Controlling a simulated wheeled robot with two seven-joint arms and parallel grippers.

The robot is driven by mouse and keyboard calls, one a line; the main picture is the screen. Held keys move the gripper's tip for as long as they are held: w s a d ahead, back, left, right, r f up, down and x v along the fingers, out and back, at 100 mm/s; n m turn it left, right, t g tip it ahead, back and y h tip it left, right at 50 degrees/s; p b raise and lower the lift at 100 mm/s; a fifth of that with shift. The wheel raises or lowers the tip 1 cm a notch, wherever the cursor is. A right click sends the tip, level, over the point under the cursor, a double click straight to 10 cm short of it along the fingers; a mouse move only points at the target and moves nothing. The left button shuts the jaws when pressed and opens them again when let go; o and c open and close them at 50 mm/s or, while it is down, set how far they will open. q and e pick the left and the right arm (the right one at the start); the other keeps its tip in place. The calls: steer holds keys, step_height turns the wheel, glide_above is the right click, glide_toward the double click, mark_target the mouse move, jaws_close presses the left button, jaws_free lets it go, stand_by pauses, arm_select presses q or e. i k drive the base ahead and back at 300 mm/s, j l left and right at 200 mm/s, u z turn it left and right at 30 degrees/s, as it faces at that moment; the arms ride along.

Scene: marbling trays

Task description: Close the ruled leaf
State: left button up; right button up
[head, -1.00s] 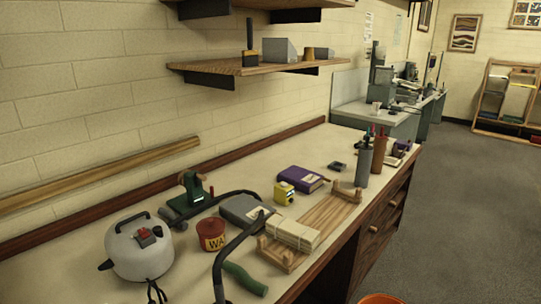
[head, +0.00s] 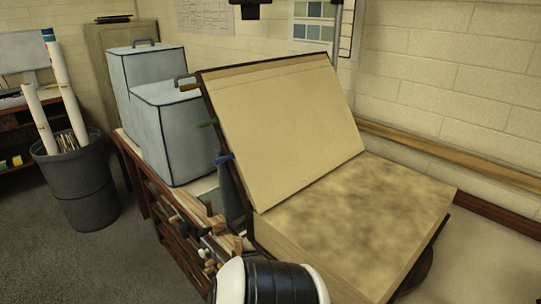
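A large tan leaf (head: 285,125) stands raised and leaning back in the head view, with a dark edge and a faint line along its top. Its foot meets a thick block (head: 360,215) with a mottled brown top, which lies flat on the bench. The leaf is open at a wide angle to this block. A small wooden-looking handle (head: 190,87) sticks out at the leaf's upper left corner. Neither of my grippers is in view.
Two grey-blue covered boxes (head: 174,128) stand close left of the leaf. A dark bin (head: 77,183) with paper rolls stands on the floor at left. Wooden-handled tools (head: 205,225) hang along the bench's front side. A wooden rail (head: 440,150) runs along the wall behind.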

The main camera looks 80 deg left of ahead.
mark_target(284, 134)
steer(key=u, duration=2.3)
